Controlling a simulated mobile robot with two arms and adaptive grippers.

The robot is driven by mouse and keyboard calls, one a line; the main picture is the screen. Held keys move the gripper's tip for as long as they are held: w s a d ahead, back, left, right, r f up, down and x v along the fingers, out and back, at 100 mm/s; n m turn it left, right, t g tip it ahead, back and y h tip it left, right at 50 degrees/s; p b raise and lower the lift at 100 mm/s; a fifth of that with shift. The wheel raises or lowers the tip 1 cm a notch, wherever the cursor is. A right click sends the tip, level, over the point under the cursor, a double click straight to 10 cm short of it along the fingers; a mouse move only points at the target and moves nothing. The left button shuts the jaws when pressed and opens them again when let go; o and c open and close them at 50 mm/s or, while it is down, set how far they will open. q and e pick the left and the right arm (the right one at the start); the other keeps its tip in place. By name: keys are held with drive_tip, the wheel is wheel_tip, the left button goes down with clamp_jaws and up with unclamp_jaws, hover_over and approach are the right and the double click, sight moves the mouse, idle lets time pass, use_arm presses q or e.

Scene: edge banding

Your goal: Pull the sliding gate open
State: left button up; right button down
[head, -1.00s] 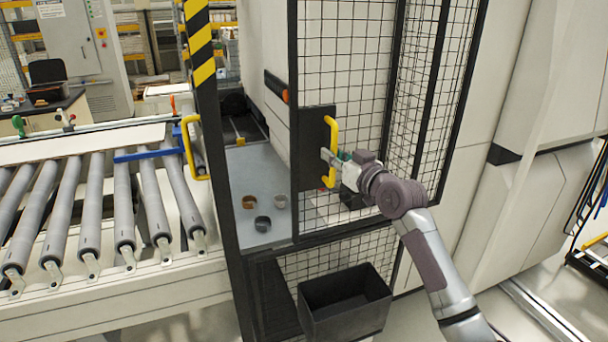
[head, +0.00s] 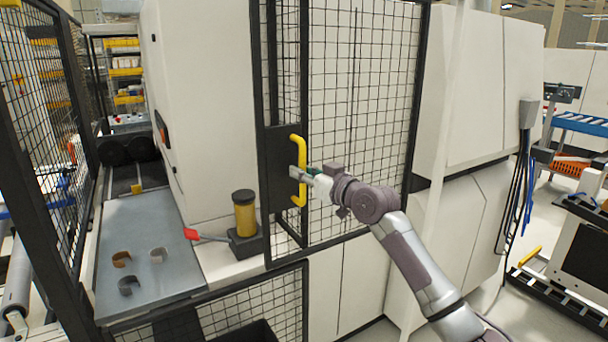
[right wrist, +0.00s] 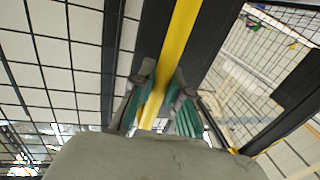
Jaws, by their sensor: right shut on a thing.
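The sliding gate (head: 350,110) is a black-framed wire mesh panel right of the opening in the head view. A yellow handle (head: 299,150) stands upright on its black plate (head: 279,172). My right gripper (head: 304,174) is at the lower half of the handle. In the right wrist view the right gripper (right wrist: 160,92) has a finger on each side of the yellow handle (right wrist: 182,35) and is shut on it. The gate stands open, with a wide gap to its left. My left gripper is not in view.
Inside the opening, a grey metal plate (head: 150,215) bears three small curved pieces (head: 122,259). A yellow canister (head: 244,212) on a black base and a red-tipped tool (head: 191,234) sit beside it. A fixed mesh panel (head: 40,120) stands at the left.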

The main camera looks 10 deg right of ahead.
drive_tip(key=shift+w+d, duration=0.1)
drive_tip(key=shift+d, duration=0.2)
drive_tip(key=c, duration=1.1)
unclamp_jaws()
drive_tip(key=shift+a, duration=0.1)
drive_tip(key=shift+c, duration=0.2)
drive_tip(key=v, duration=1.2)
